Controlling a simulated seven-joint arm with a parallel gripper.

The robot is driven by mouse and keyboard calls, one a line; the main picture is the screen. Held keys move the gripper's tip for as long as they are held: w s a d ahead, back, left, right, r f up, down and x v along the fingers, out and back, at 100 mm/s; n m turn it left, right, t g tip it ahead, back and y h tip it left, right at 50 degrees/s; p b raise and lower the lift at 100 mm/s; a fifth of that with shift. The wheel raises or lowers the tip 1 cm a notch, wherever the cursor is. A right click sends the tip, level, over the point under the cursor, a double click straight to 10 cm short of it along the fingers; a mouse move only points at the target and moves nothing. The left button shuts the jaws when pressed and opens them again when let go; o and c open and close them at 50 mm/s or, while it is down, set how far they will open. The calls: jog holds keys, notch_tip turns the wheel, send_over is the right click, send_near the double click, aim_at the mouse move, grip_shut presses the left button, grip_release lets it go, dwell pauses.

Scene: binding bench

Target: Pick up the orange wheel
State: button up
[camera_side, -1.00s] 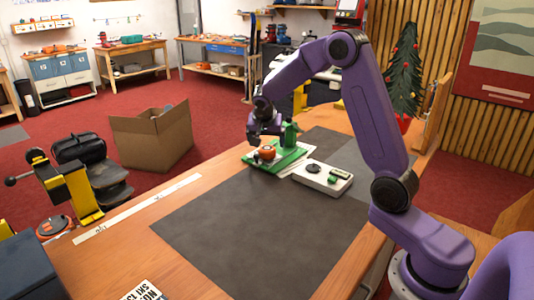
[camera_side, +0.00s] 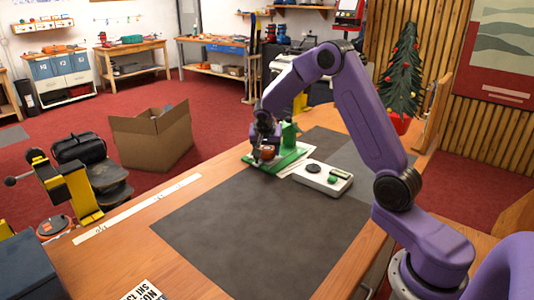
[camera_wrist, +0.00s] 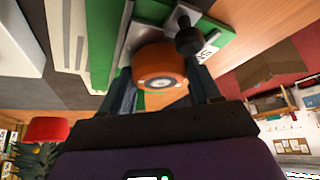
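The orange wheel (camera_side: 268,153) sits on a green and white base (camera_side: 262,164) at the far end of the bench. My gripper (camera_side: 265,145) is lowered over the wheel from above. In the wrist view the orange wheel (camera_wrist: 158,66) lies between the two fingers of my gripper (camera_wrist: 162,88), one on each side. The fingers look spread around it, very close to its sides; contact cannot be made out. A dark knob on a grey stem (camera_wrist: 186,36) stands beside the wheel. The fingers partly hide the wheel in the side view.
A green upright part (camera_side: 290,134) stands just right of the wheel. A white device with a dark round dial (camera_side: 322,177) lies to the right. The dark mat (camera_side: 250,225) in front is clear. A white ruler strip (camera_side: 135,210) runs along the bench's left edge.

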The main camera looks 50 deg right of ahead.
aim_at(267, 150)
jog(key=shift+r, duration=0.45)
jog(key=r, duration=0.3)
jog(key=shift+s+a, duration=0.1)
jog(key=shift+s, duration=0.1)
jog(key=s+a+r, duration=0.4)
jog(key=s+r, duration=0.5)
jog(key=s, duration=0.3)
jog(key=shift+s+d+f+m+g+h, duration=0.15)
jog(key=shift+s+d+f+m+g, duration=0.35)
jog(key=shift+s+d+f+m, duration=0.7)
jog(key=shift+s+d+f+m+g+h, duration=0.25)
jog(key=shift+d+f+m+g, duration=0.4)
jog(key=shift+f, duration=1.05)
jog(key=shift+s+d+f+m+g+h, duration=0.1)
jog(key=shift+s+d+f+m+g, duration=0.25)
jog(key=shift+s+d+f+m, duration=0.65)
jog(key=shift+w+f, duration=0.15)
jog(key=shift+f, duration=0.6)
jog(key=shift+w+f, duration=0.1)
jog(key=shift+f, duration=0.65)
